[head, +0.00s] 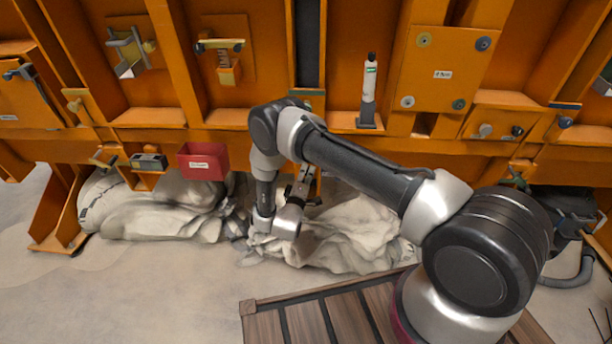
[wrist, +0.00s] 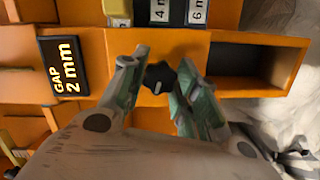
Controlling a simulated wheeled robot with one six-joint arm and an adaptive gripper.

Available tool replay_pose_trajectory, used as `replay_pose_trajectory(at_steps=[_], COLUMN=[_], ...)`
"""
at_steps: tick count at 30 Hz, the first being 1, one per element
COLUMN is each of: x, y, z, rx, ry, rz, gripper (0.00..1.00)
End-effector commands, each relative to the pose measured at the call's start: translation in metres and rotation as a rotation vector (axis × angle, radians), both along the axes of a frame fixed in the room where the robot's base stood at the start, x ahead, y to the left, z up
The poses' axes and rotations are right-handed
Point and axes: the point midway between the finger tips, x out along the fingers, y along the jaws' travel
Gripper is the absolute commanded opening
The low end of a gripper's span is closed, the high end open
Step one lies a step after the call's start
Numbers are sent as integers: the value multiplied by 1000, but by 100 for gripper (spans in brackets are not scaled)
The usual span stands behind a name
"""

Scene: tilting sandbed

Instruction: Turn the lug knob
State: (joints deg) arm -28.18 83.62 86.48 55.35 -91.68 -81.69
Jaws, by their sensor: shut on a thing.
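A dark lobed knob (wrist: 160,76), which I take to be the lug knob, sits on an orange panel in the wrist view, with a pale mark on its face. My gripper (wrist: 156,82) has its two green-grey fingers on either side of the knob and is shut on it. In the head view my gripper (head: 303,183) is low against the orange frame, partly behind my own wrist, and the knob is hidden there.
A black plate reading "GAP 2 mm" (wrist: 63,67) is left of the knob in the wrist view. An open orange pocket (wrist: 255,66) lies to its right. In the head view, crumpled pale sheeting (head: 350,235) lies below, and a red bin (head: 203,162) hangs left.

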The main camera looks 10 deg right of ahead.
Motion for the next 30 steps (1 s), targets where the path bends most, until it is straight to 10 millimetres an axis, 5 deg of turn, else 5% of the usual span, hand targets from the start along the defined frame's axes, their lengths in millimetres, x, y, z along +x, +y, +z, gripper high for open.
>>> replay_pose_trajectory(at_steps=[30], x=[0], y=[1], z=[-3], rx=[-904], ry=[294], rz=[-163], gripper=[7])
